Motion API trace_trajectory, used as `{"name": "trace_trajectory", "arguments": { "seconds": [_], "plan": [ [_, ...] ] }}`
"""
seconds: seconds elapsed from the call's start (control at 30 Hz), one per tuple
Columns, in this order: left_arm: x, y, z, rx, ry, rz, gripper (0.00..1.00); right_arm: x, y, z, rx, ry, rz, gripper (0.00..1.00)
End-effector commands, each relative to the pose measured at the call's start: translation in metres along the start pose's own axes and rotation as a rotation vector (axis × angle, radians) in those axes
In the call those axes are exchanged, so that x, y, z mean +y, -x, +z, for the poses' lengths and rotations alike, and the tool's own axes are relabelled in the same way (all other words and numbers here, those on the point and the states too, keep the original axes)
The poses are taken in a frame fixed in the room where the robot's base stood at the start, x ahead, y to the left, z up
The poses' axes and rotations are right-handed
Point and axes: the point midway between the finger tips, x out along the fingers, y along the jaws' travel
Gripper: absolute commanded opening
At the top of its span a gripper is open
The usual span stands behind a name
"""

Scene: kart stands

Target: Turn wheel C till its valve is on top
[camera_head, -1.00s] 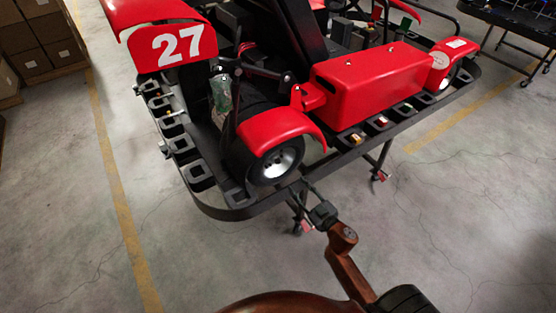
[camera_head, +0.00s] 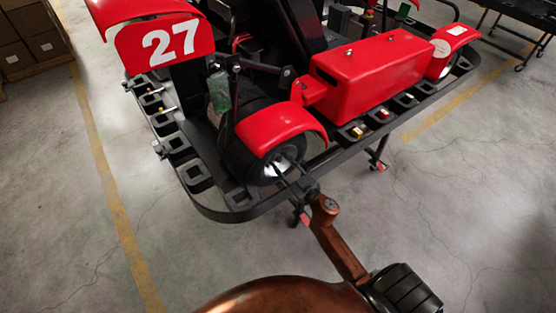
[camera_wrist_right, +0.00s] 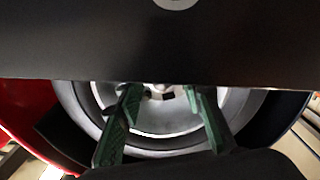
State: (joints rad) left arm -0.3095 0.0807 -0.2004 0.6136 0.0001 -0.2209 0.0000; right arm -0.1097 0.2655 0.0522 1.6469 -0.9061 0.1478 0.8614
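The wheel in front of my right gripper (camera_head: 286,168) has a black tyre (camera_head: 241,160) and a silver rim (camera_head: 268,172). It sits under a red fender at the near corner of the kart. No letter shows on it, so I cannot confirm it is wheel C. In the right wrist view, my green-padded fingers (camera_wrist_right: 165,92) are spread apart before the silver rim (camera_wrist_right: 86,108), with nothing seen between their pads. I cannot tell whether they touch the rim. A small dark piece shows between the fingertips; I cannot make out the valve. My left gripper is out of view.
The red kart's fender (camera_head: 283,124) overhangs the wheel. The black stand's rim (camera_head: 222,213) runs below, with slots holding small items. A red box-shaped sidepod (camera_head: 372,75) is to the right. Cardboard boxes (camera_head: 28,40) stand far left. The near floor is clear.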

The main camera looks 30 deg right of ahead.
Motion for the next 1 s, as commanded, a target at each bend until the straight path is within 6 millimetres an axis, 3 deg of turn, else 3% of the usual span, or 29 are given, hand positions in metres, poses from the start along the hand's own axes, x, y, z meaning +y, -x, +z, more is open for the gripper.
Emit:
{"name": "trace_trajectory", "arguments": {
  "seconds": [0.2,0.5,1.0],
  "plan": [
    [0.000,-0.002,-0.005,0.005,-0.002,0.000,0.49,-0.001,-0.021,0.000,0.000,0.000,-0.002,0.34],
    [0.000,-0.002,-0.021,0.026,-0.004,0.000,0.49,-0.003,-0.024,-0.001,0.001,0.000,-0.005,0.34],
    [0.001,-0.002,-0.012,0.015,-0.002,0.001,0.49,-0.003,-0.023,0.000,0.001,0.000,-0.005,0.00]
  ]
}}
